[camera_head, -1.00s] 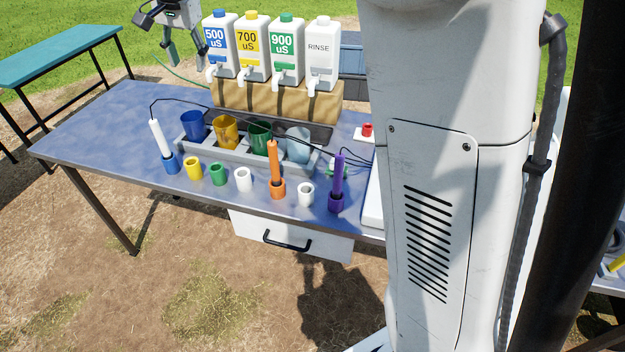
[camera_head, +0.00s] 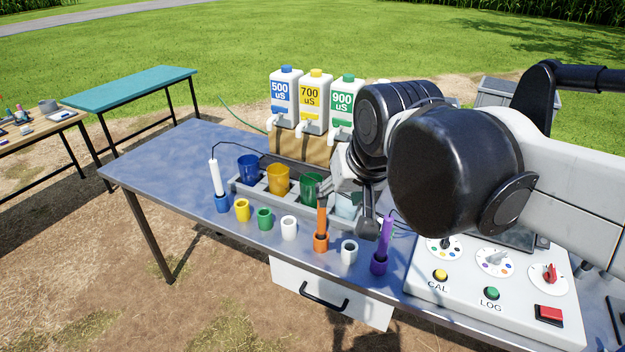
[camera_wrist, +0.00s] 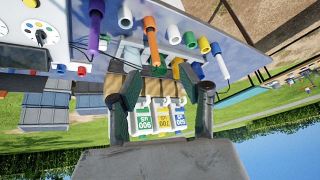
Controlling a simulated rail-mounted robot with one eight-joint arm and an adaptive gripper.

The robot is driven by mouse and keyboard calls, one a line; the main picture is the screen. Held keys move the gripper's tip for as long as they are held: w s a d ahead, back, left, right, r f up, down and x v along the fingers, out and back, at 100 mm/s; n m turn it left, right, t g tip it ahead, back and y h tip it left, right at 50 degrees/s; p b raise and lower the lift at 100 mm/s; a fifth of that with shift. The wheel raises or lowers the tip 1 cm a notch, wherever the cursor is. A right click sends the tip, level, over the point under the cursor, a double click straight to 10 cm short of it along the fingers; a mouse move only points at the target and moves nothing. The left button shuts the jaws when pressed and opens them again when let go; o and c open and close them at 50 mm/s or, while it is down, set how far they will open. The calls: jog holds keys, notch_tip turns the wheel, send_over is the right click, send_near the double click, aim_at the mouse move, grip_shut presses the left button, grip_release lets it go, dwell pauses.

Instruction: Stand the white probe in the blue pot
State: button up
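The white probe (camera_head: 215,178) stands in the small blue pot (camera_head: 222,204) at the left of the front row, leaning slightly, with a dark cable from its top. In the wrist view, which looks upside down, the white probe (camera_wrist: 221,67) and blue pot (camera_wrist: 215,48) are at the right. My gripper (camera_head: 346,206) is over the table's right part, near the orange probe and well right of the white probe. In the wrist view my gripper (camera_wrist: 165,92) has its fingers wide apart with nothing held between them.
An orange probe (camera_head: 321,216) and a purple probe (camera_head: 386,234) stand in matching pots. Yellow, green and white pots stand empty between. Coloured cups sit in a grey rack (camera_head: 265,200) behind, with labelled jugs beyond. A control panel (camera_head: 470,285) is at right. The table's left part is clear.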

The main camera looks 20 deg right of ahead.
jog(key=s+d+f+n+t, duration=0.1)
jog(key=s+f, duration=0.4)
jog(key=s, duration=0.1)
jog(key=shift+s+d+f, duration=0.2)
jog(key=shift+s+f, duration=0.1)
jog(key=shift+f, duration=0.05)
notch_tip(320, 180, down, 30)
jog(key=b, duration=2.9)
jog(key=shift+r+b, duration=0.2)
jog(key=shift+b, duration=0.1)
jog(key=shift+c, duration=0.5)
